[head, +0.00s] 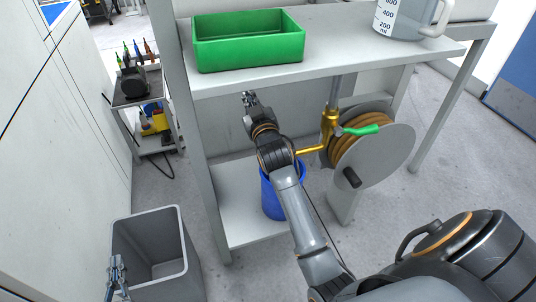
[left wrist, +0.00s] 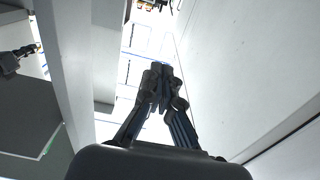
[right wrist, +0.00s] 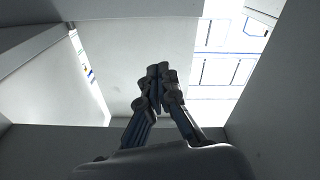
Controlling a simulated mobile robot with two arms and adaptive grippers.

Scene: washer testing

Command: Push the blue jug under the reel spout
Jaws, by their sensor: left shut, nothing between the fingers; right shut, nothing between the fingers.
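The blue jug (head: 271,201) stands upright on the lower shelf, partly hidden by my right forearm. The brass spout (head: 312,150) reaches left from the hose reel (head: 372,160); its tip shows near the jug's upper right side, behind my arm's edge. I cannot tell whether it is over the jug's opening. My right gripper (head: 249,98) is shut and empty beneath the upper shelf, farther back than the jug; it also shows shut in the right wrist view (right wrist: 158,90). My left gripper (head: 117,275) is shut and empty near the grey bin, also shut in the left wrist view (left wrist: 162,88).
A grey open bin (head: 150,222) stands left of the bench. The upper shelf (head: 330,52) holds a green tray (head: 248,47) and a clear measuring jug (head: 408,20). A green valve handle (head: 360,130) is on the reel pipe. A tool cart (head: 138,98) stands at back left.

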